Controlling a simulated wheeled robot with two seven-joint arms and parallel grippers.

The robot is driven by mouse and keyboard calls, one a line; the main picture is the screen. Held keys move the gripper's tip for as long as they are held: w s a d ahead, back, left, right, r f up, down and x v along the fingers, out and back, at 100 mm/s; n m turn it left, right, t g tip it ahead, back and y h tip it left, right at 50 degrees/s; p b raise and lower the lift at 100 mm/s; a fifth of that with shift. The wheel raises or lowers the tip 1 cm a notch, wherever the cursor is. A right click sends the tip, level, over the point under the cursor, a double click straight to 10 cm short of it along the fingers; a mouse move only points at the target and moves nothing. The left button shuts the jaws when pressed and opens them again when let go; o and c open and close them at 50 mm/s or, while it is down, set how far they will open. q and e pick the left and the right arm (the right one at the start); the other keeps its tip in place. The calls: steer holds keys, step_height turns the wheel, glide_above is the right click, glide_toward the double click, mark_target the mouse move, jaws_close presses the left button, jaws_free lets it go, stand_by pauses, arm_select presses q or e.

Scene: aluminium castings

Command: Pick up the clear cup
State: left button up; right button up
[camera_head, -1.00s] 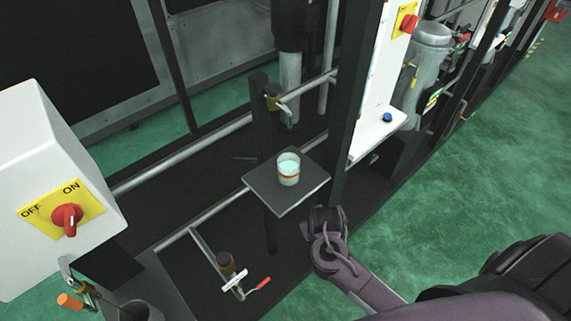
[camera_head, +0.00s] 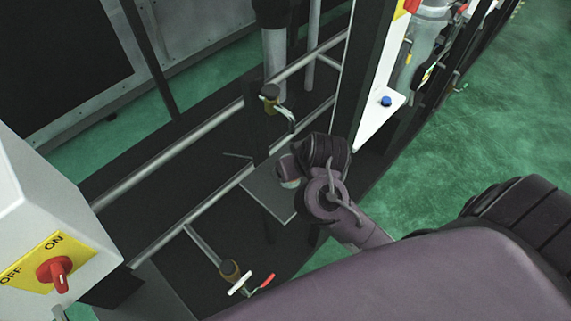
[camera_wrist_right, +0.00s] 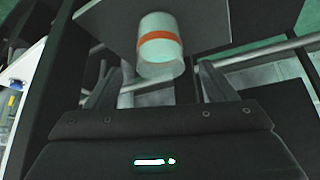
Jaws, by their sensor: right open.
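The clear cup (camera_wrist_right: 160,48), with an orange band, stands on a small dark square platform (camera_head: 262,197). In the head view the cup is mostly hidden behind my right gripper (camera_head: 292,168); only a pale sliver of it (camera_head: 290,184) shows. In the right wrist view, which appears upside down, my right gripper (camera_wrist_right: 158,78) is open, one finger to each side of the cup's near end. I cannot tell how deep the cup is between the fingers. No grip on it shows. My left gripper is not in view.
A dark upright post (camera_head: 368,70) stands close to the right of my gripper. Pipes with a valve (camera_head: 270,97) run behind the platform. Another valve (camera_head: 230,270) with a red-tipped handle is below. A white switch box (camera_head: 40,215) stands at the left.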

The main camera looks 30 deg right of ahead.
steer(key=shift+f+b, duration=0.35)
steer(key=shift+f, duration=0.35)
steer(key=shift+b+x, duration=0.4)
steer(key=shift+x, duration=0.65)
steer(key=shift+w+f+b, duration=0.5)
steer(key=shift+w+f, duration=0.4)
steer(key=shift+w, duration=0.05)
steer(key=shift+w+f, duration=0.2)
steer(key=shift+f, duration=0.1)
steer(key=shift+d, duration=0.1)
steer(key=shift+c, duration=0.7)
steer(key=c, duration=1.1)
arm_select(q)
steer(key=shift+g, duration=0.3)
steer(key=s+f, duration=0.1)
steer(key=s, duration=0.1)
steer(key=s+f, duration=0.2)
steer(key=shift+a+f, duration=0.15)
arm_select(e)
steer(key=shift+r, duration=0.1)
